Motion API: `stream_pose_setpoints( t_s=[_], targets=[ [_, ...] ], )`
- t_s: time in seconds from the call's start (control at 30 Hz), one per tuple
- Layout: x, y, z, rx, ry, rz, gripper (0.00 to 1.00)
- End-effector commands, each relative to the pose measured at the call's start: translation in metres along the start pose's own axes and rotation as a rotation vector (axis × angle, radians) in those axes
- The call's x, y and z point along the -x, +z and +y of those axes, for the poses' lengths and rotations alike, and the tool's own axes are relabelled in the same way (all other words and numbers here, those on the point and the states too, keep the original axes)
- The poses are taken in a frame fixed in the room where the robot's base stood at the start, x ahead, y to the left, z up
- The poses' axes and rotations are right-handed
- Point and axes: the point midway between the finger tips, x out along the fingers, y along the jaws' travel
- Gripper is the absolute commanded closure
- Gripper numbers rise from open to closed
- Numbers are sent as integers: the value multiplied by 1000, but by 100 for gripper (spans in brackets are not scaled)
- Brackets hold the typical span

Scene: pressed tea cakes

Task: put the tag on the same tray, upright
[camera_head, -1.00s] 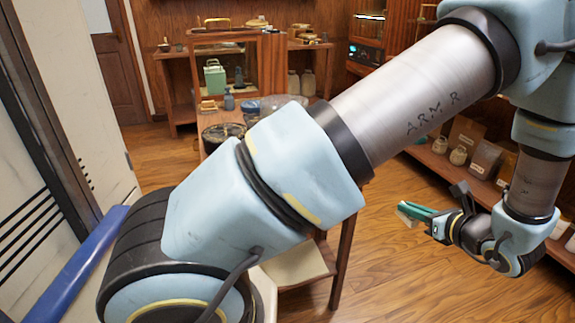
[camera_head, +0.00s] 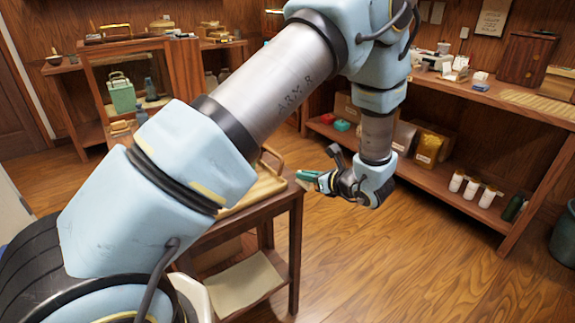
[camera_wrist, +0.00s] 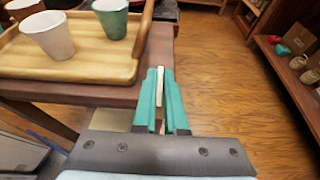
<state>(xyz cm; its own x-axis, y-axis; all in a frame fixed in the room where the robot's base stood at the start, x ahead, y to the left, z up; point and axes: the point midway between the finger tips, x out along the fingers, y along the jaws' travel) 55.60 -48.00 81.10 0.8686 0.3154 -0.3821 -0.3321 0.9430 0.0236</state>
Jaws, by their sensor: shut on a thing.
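My gripper (camera_wrist: 160,85) has green fingers and is shut on a thin pale tag (camera_wrist: 159,100), which I see almost edge-on. In the head view my gripper (camera_head: 308,179) is small, held out just right of the table's corner, with a pale bit of the tag (camera_head: 303,185) at its tips. A light wooden tray (camera_wrist: 100,70) lies on the table left of my gripper, apart from the tag. A white cup (camera_wrist: 48,36) and a green cup (camera_wrist: 110,18) stand on it. In the head view my arm hides much of the tray (camera_head: 268,184).
The dark table's edge (camera_wrist: 157,60) runs beside my gripper, with open wooden floor (camera_head: 400,260) to the right. A shelf unit (camera_head: 440,176) with bags and white jars stands along the right wall. A cabinet with a green tin (camera_head: 121,93) stands at the back left.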

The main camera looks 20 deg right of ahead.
Motion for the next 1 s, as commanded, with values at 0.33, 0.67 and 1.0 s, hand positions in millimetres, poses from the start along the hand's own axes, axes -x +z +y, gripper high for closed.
stream_pose_setpoints(
  t_s=[0.33, 0.67, 1.0],
  targets=[
    [-33, 14, 0, 0, 0, 1, 100],
    [-68, 16, 1, -3, 0, 2, 100],
    [-69, 12, 0, 0, -2, 1, 80]
  ],
)
